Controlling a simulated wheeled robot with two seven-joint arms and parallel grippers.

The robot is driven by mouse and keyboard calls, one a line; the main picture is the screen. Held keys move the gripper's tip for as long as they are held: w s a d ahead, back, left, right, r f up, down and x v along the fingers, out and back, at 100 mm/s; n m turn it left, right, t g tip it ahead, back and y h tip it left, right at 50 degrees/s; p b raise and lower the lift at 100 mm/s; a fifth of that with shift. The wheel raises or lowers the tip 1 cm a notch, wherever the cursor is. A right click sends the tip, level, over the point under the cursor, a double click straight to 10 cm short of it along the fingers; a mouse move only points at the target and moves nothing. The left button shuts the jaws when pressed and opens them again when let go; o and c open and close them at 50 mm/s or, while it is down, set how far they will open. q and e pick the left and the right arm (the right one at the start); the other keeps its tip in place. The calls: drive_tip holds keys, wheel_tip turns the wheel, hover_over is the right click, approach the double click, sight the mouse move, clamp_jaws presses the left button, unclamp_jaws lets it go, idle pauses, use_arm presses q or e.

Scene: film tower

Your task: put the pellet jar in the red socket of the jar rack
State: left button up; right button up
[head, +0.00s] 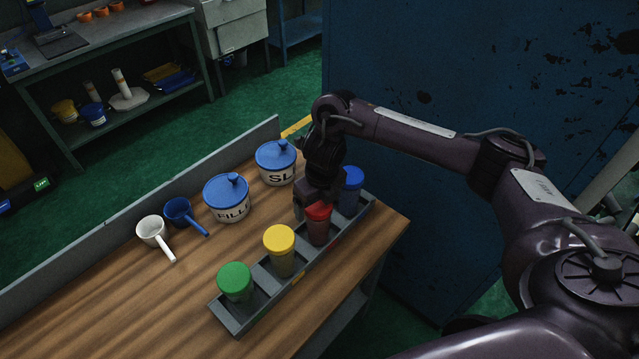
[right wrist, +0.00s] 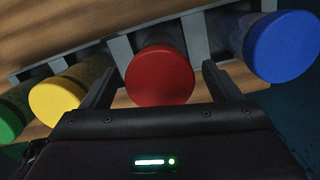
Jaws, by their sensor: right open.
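The jar rack (head: 240,322) is a long grey tray near the bench's right edge, holding jars with green, yellow, red and blue lids. The red-lidded jar (head: 318,223), which I take to be the pellet jar, stands upright in the rack beside a small red mark on its edge. It also shows in the right wrist view (right wrist: 160,76). My right gripper (head: 312,198) is at this jar, open, with one finger on each side of the red lid in the wrist view. Contact cannot be told. My left gripper is out of view.
The blue-lidded jar (head: 352,186) and yellow-lidded jar (head: 279,250) flank the red one; the green-lidded jar (head: 236,283) is at the near end. Two blue-lidded canisters (head: 227,200) (head: 276,162) and two scoops (head: 154,233) (head: 180,212) stand behind. The left front bench is clear.

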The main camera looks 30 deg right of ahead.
drive_tip(key=r, duration=0.3)
drive_tip(key=s+r+p, duration=0.1)
drive_tip(key=r, duration=0.2)
drive_tip(key=r+p, duration=0.1)
drive_tip(key=r, duration=0.2)
drive_tip(key=shift+s+r, duration=0.15)
drive_tip(key=shift+r, duration=0.25)
